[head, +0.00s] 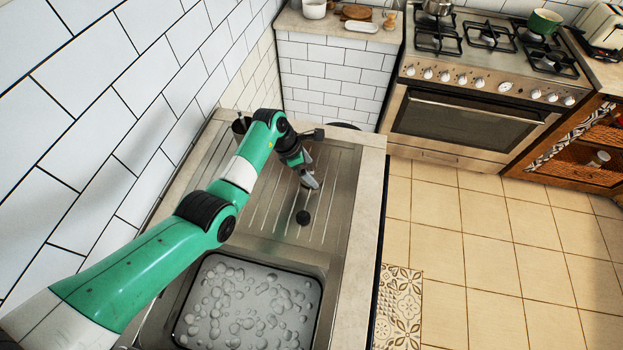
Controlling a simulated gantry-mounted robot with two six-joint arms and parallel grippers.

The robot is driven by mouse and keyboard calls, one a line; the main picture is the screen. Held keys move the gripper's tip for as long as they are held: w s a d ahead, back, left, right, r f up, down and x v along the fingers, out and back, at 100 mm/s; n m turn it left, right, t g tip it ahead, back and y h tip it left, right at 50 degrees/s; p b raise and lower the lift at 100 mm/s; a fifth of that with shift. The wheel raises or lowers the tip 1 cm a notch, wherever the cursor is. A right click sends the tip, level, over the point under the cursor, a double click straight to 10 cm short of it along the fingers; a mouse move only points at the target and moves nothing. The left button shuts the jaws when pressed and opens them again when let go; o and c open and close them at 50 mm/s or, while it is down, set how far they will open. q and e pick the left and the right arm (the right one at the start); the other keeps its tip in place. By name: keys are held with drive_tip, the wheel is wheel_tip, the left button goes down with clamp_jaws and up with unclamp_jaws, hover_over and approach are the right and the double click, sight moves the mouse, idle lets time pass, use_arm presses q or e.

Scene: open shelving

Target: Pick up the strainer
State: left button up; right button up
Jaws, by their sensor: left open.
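My left gripper (309,179) reaches in over the ribbed metal drainboard (263,208), its fingers pointing down and to the right. It is open, and I see nothing held in it. A small dark round thing (303,217) lies on the drainboard just below the fingertips in the picture, apart from them. It may be the strainer, but it is too small to tell. My right gripper is not in view.
A sink basin (248,306) with bubbles or foam is in front of the drainboard. A dark container (240,125) stands behind my arm by the tiled wall (110,110). A stove (485,80) stands at the back right. The tiled floor (480,250) is clear.

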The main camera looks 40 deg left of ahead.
use_arm(q)
drive_tip(key=shift+x, duration=0.8)
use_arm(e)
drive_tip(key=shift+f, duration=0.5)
use_arm(q)
drive_tip(key=c, duration=1)
drive_tip(key=shift+r, duration=0.1)
